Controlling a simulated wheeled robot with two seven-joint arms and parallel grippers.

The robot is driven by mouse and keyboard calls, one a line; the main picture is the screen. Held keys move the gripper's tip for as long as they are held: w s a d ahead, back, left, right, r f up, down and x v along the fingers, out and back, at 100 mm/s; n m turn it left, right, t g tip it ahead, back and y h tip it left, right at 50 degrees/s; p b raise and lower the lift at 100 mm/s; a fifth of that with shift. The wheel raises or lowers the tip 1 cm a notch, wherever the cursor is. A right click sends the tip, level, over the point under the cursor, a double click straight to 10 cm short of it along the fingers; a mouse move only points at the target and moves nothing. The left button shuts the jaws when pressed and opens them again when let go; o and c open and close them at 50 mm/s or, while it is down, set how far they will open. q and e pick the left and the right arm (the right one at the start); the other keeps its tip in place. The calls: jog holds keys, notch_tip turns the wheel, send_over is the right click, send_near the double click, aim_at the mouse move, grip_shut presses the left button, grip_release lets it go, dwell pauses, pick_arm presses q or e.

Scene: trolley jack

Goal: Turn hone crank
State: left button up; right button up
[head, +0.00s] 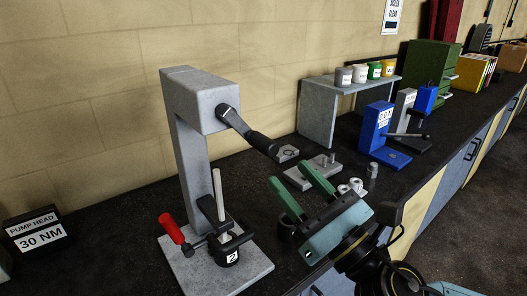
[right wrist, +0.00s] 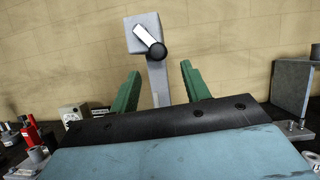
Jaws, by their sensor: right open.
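The hone stand is a grey upright column with a box head (head: 200,100) on a grey base plate (head: 245,268), at the left-middle of the head view. In the right wrist view the crank grip (right wrist: 157,50) points towards the camera, above and between the fingertips. My right gripper (head: 289,174) has two green fingers, open and empty. Its fingertips are just below and right of the grip, seemingly apart from it. My left gripper is not in view.
Under the head are a pale rod, a clamp with a red handle (head: 172,229) and a dark cylinder. A "30 NM" sign (head: 38,235) stands at left. A grey shelf with cups (head: 318,112), a blue press (head: 380,150) and small metal parts lie beyond my gripper.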

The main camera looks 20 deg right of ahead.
aim_at(264, 145)
jog(key=p+x, duration=0.2)
jog(key=x, duration=0.5)
jog(key=shift+w+r, duration=0.15)
jog(key=shift+r, duration=0.05)
jog(key=shift+w+a+r, duration=0.1)
jog(key=shift+w+a, duration=0.2)
jog(key=shift+w, duration=0.35)
jog(key=shift+c, duration=0.4)
grip_shut()
